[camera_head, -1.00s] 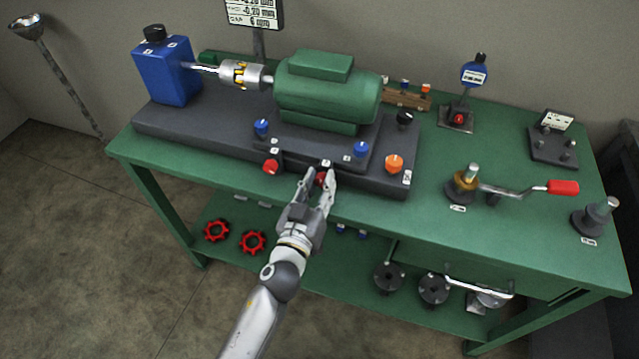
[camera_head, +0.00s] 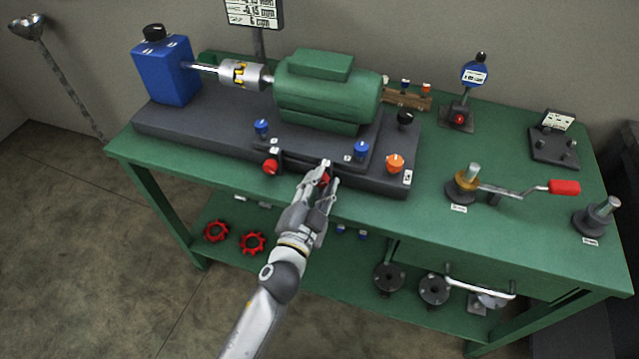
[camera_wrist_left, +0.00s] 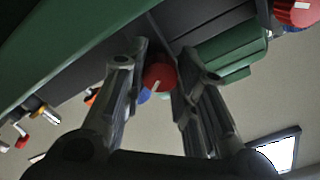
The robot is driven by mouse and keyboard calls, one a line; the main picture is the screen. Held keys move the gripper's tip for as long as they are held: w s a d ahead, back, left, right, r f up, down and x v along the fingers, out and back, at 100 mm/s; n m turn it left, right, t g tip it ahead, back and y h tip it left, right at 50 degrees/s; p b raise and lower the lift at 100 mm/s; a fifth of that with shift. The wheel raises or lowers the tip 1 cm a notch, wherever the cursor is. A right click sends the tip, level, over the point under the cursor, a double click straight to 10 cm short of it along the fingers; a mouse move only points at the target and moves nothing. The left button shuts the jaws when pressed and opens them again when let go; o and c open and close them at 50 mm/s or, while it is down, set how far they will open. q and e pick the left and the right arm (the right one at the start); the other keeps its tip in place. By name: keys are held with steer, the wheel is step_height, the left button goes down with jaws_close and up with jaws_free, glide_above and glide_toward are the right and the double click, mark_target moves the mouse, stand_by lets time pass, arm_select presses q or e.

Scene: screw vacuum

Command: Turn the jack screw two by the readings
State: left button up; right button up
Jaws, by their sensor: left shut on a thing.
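My left gripper (camera_head: 326,177) reaches the front edge of the dark base plate (camera_head: 210,141) and is shut on a small red screw knob (camera_head: 325,180). In the left wrist view this red knob (camera_wrist_left: 159,76), with a white mark on its face, sits between the two fingers; its label is not readable. Another red knob (camera_head: 271,166) is at the left on the same front edge. The display (camera_head: 253,13) is cut off at the top; a line near -0.15 mm and one with 6 show. My right gripper is not in view.
The green motor (camera_head: 325,90) stands on the base, coupled to a blue pump box (camera_head: 168,72). Blue knobs (camera_head: 361,150) and an orange knob (camera_head: 395,163) are close to my gripper. A red-handled crank (camera_head: 563,187) lies at the right of the green bench (camera_head: 450,240).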

arm_select(q)
steer(key=m, duration=0.5)
steer(key=shift+m, duration=0.3)
steer(key=m, duration=0.4)
steer(key=shift+m, duration=0.3)
steer(key=m, duration=0.4)
steer(key=shift+m+p, duration=0.3)
steer(key=shift+p, duration=0.05)
steer(key=m+p, duration=0.1)
steer(key=m, duration=0.4)
steer(key=shift+f+m, duration=0.1)
steer(key=shift+m, duration=0.2)
steer(key=shift+s, duration=0.1)
steer(key=o, duration=1)
steer(key=shift+o, duration=0.2)
